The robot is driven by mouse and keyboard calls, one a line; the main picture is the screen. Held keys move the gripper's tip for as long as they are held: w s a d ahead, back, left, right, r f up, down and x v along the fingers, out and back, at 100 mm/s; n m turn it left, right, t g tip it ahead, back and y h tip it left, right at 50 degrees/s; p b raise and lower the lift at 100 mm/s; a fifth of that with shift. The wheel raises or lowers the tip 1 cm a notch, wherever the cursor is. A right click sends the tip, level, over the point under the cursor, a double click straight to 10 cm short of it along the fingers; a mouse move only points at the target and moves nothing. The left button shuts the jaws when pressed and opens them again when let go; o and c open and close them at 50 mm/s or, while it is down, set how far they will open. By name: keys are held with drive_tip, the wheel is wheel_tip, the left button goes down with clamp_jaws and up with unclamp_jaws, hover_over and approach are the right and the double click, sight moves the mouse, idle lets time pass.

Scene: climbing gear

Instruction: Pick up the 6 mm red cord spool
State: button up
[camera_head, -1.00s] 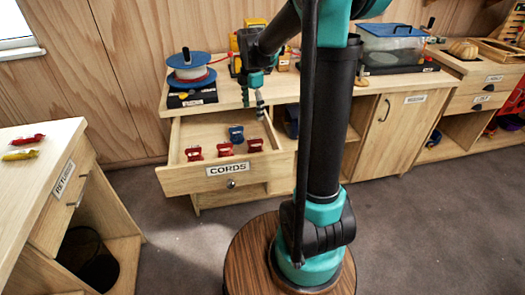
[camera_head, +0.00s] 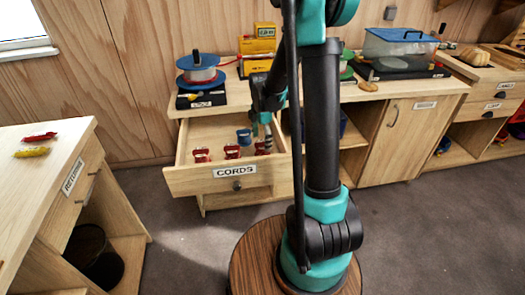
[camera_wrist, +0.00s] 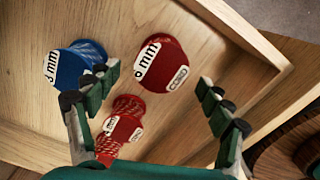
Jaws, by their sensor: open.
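The open drawer labelled CORDS (camera_head: 180,181) holds a blue spool (camera_head: 243,136) and several red items: a red spool at left (camera_head: 202,155), one in the middle (camera_head: 232,151) and one at right (camera_head: 262,147). My gripper (camera_head: 266,122) is over the drawer's right part, close above the right red spool. In the wrist view my open, empty gripper (camera_wrist: 158,80) points at a red spool (camera_wrist: 166,66) marked "mm", its digit looking like 6. That spool lies ahead, between the finger lines. A blue "3 mm" spool (camera_wrist: 72,66) and another red spool (camera_wrist: 122,127) lie beside the left finger.
The drawer's wooden walls enclose the spools; one wall (camera_wrist: 240,30) runs close by the right finger. A left counter (camera_head: 40,170) stands apart.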

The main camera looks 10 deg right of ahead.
sight(262, 148)
drive_tip(key=shift+f, duration=2.15)
drive_tip(key=c, duration=1.3)
drive_tip(key=shift+r, duration=0.2)
